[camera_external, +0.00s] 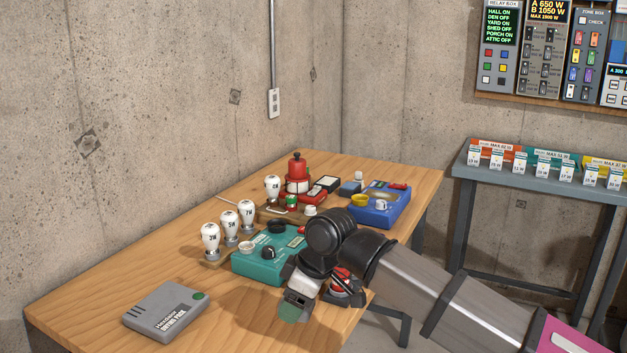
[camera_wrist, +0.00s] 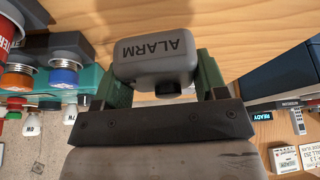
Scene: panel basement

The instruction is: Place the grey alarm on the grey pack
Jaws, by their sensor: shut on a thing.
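The grey alarm (camera_wrist: 155,60), a small rounded block with ALARM on its face and a dark knob, is between the two green fingers of my gripper (camera_wrist: 163,76) in the wrist view. My gripper is shut on it. In the external view, my gripper (camera_external: 295,304) is above the front edge of the wooden table, and the fingers largely hide the alarm. The grey pack (camera_external: 160,311), a flat box with dark lettering and a green round spot, lies on the table at the front left. My gripper is to the right of the pack, apart from it.
A teal device (camera_external: 258,263) with knobs stands just behind my gripper. White bulbs (camera_external: 229,228) stand in a holder beside it. A red-topped item (camera_external: 298,172) and a blue device (camera_external: 379,207) are farther back. The wooden table (camera_external: 100,268) is bare around the pack.

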